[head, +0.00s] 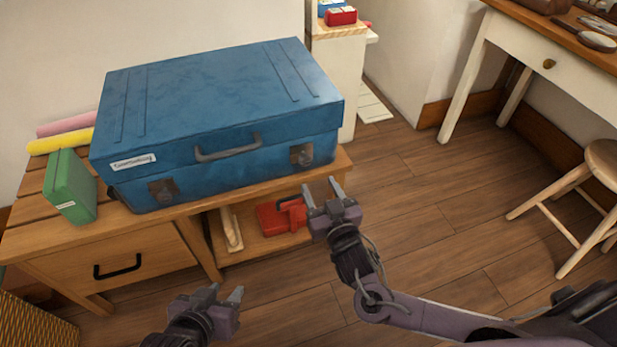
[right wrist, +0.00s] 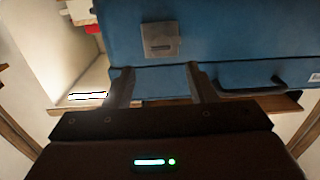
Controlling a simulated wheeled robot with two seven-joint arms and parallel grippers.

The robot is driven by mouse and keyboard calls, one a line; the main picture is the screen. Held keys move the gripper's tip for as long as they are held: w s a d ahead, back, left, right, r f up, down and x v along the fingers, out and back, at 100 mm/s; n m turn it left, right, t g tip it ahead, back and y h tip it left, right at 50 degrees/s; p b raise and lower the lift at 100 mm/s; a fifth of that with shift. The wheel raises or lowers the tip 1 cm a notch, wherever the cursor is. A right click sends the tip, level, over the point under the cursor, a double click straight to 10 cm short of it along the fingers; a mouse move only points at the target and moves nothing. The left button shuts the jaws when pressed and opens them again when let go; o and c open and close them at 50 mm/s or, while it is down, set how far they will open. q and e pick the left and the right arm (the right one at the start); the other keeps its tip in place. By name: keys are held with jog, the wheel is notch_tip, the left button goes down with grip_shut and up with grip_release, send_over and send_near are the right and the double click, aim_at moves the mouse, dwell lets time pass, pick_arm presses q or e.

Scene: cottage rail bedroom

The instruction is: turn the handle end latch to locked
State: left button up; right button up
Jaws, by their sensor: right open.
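A blue suitcase (head: 215,105) lies closed on a wooden bench. Its front has a dark handle (head: 228,148) and two metal latches, one to the left (head: 163,191) and one to the right (head: 302,155). In the right wrist view, one latch (right wrist: 161,40) shows as a square grey plate with a dark horizontal bar, and the handle (right wrist: 252,87) is to its right. My right gripper (head: 322,188) is open and empty, in front of and below the right latch, apart from it. My left gripper (head: 222,294) looks open and empty, low before the bench.
The wooden bench (head: 150,232) has a drawer and an open shelf holding a red object (head: 280,216). A green box (head: 70,187) stands left of the suitcase, near yellow and pink rolls. A white desk (head: 510,45) and a stool (head: 590,180) stand right. Floor between is clear.

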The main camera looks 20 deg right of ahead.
aim_at(306, 162)
jog(key=w+b, duration=0.1)
jog(key=w, duration=0.6)
jog(key=shift+a, duration=0.2)
jog(key=shift+w+r+b, duration=0.1)
jog(key=shift+w+b, duration=0.2)
jog(key=shift+w, duration=0.05)
pick_arm(q)
jog(key=w+r+t+h, duration=0.1)
jog(key=w+r+t, duration=0.2)
jog(key=r, duration=0.3)
jog(key=w+d+r+t+h, duration=0.1)
jog(key=w+r+t, duration=0.2)
jog(key=r, duration=0.3)
jog(key=shift+w+r+t, duration=0.35)
jog(key=shift+r+t, duration=0.05)
jog(key=shift+d, duration=0.1)
pick_arm(e)
jog(key=shift+c, duration=0.4)
